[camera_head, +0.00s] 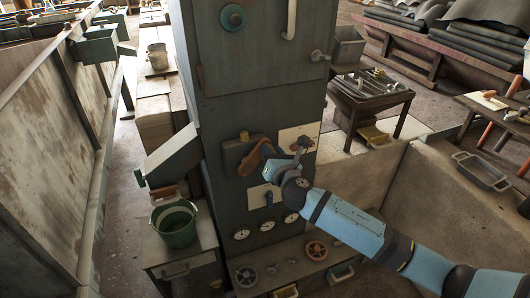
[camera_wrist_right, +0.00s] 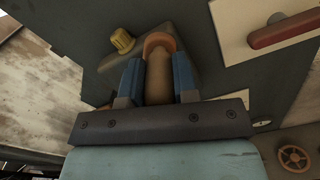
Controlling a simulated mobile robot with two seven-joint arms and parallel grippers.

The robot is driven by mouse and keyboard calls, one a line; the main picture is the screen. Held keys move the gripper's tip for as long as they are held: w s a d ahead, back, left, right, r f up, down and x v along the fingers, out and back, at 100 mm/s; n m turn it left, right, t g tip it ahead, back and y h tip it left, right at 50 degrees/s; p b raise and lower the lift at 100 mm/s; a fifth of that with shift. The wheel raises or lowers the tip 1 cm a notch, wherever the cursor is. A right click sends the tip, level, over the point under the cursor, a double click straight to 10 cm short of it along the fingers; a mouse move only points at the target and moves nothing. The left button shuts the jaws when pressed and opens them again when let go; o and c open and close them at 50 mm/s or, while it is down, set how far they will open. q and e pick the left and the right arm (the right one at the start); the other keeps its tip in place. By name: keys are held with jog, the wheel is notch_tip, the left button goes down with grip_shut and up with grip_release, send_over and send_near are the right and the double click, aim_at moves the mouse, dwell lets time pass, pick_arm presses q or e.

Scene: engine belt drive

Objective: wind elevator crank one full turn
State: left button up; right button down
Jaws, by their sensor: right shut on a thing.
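The crank handle (camera_wrist_right: 158,78) is a tan, rounded grip with an orange collar at its far end. It sits on the front of a tall dark grey cabinet (camera_head: 250,95). My right gripper (camera_wrist_right: 159,72) is shut on the handle, with one blue finger on each side. In the head view the right gripper (camera_head: 273,168) is at the cabinet front, and the tan-orange handle (camera_head: 254,158) shows just left of it. The gripper hides part of the crank. My left gripper is not in view.
A brass knob (camera_wrist_right: 122,41) is beside the handle. A red lever on a pale plate (camera_wrist_right: 285,30) is to its right. Gauges (camera_head: 267,226) and handwheels (camera_head: 246,276) lie below. A green bucket (camera_head: 175,222) stands at left, under a grey chute (camera_head: 170,157).

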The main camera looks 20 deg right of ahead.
jog(key=d+f+m+b, duration=0.3)
jog(key=f+m+b, duration=0.2)
jog(key=m, duration=0.8)
jog(key=shift+f, duration=1.9)
jog(key=c, duration=0.9)
grip_release()
jog(key=s, duration=0.9)
jog(key=s+p, duration=0.1)
jog(key=s, duration=0.3)
jog(key=shift+s+d, duration=0.3)
jog(key=shift+s, duration=0.1)
